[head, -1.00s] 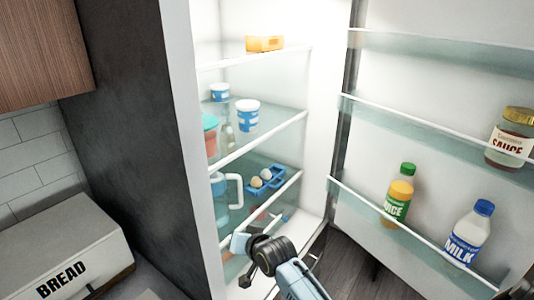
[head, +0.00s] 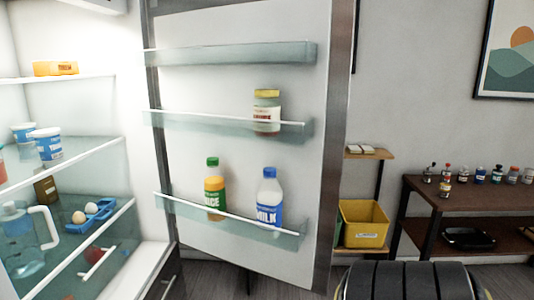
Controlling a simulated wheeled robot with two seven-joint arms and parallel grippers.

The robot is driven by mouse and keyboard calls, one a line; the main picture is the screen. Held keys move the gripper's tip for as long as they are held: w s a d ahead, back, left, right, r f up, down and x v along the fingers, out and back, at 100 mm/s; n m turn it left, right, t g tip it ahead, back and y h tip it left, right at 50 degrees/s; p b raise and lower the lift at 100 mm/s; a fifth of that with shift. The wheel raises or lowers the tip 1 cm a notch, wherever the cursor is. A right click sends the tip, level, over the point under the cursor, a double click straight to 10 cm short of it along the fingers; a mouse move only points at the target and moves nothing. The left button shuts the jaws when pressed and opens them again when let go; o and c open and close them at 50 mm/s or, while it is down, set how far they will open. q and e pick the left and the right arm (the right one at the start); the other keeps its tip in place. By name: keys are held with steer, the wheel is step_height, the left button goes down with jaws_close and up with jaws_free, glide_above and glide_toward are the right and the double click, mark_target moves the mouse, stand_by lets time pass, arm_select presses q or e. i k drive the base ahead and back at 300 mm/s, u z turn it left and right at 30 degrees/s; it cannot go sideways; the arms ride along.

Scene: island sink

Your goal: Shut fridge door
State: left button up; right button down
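The fridge door (head: 225,140) stands wide open in the head view, its inner side facing me. Its racks hold a sauce jar (head: 266,112), a juice bottle (head: 214,190) and a milk bottle (head: 269,198). The fridge interior (head: 105,105) is open at the left, with cups, an egg tray (head: 92,217) and a jug (head: 22,240) on its shelves. Neither gripper shows in the head view now. A dark rounded part at the bottom right, likely mine, shows no fingers.
A wooden side table (head: 455,200) with several small bottles stands at the right. A yellow bin (head: 363,223) sits on a low shelf beside the door's outer edge. Wooden floor shows below the door.

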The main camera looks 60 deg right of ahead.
mark_target(209, 58)
steer(key=u, duration=0.05)
steer(key=k, duration=0.4)
steer(key=u, duration=2.65)
steer(key=k, duration=2.9)
steer(key=z, duration=2.45)
steer(key=i, duration=0.5)
